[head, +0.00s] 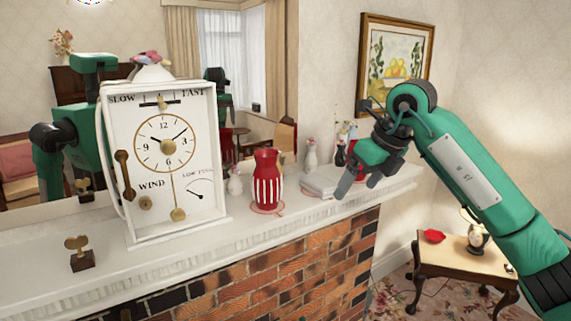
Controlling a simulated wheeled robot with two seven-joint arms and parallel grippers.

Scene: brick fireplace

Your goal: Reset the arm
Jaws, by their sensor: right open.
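My right arm (475,175) comes in from the right and is bent at the elbow. Its right gripper (357,184) is open and points down toward the right end of the white mantel shelf (243,222), beside a pale flat box or book (320,181). Nothing shows between its fingers. I cannot tell whether the fingertips touch the shelf. My left gripper is not in view; the green robot parts at the left are reflections in the mirror (22,125).
On the mantel stand a white clock (150,205), a small brass key on a block (82,260), a red-and-white striped vase (267,180) and small white figurines (235,181). A framed picture (397,62) hangs behind my arm. A side table (455,258) stands below.

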